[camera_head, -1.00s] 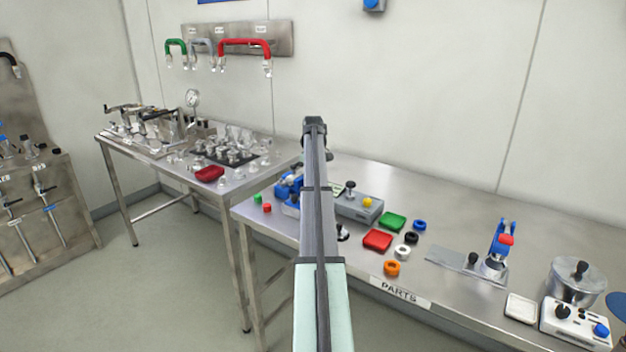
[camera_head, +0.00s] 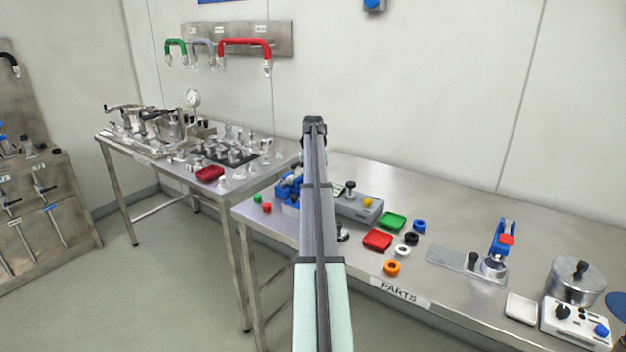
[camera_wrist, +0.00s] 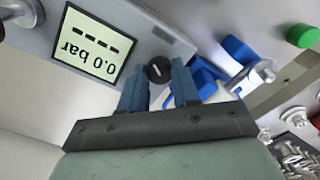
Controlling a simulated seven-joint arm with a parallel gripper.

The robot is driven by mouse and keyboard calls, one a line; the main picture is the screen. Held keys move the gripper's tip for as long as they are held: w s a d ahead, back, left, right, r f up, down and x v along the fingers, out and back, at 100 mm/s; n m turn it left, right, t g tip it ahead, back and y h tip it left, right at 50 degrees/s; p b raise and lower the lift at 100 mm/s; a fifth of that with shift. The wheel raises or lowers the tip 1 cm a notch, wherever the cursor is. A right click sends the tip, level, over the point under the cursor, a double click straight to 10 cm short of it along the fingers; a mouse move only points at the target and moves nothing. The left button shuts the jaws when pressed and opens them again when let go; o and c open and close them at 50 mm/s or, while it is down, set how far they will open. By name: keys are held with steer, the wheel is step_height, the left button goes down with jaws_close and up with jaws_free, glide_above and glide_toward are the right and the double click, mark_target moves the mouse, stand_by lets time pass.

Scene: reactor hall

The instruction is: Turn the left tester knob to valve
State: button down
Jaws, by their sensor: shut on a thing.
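The tester is a grey box (camera_head: 362,209) on the right-hand bench, partly hidden behind my arm in the head view. Its lit display (camera_wrist: 90,48) reads 0.0 bar, upside down in the wrist view. A small dark knob (camera_wrist: 158,69) with a pale pointer line sits beside the display. My gripper (camera_wrist: 158,77) has its two blue fingers on either side of this knob, shut on it. The knob and fingertips are hidden by my arm in the head view. No valve label is readable near the knob.
Blue clamp parts (camera_wrist: 205,80) lie close beside my fingers. A black knob (camera_head: 350,186) and a yellow button (camera_head: 367,202) are on the tester. Red (camera_head: 377,240) and green (camera_head: 393,221) trays and several coloured rings lie to the right.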

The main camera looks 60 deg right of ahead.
steer(key=shift+m, duration=1.1)
steer(key=c, duration=0.8)
jaws_free()
step_height(320, 180, up, 14)
steer(key=shift+f, duration=0.1)
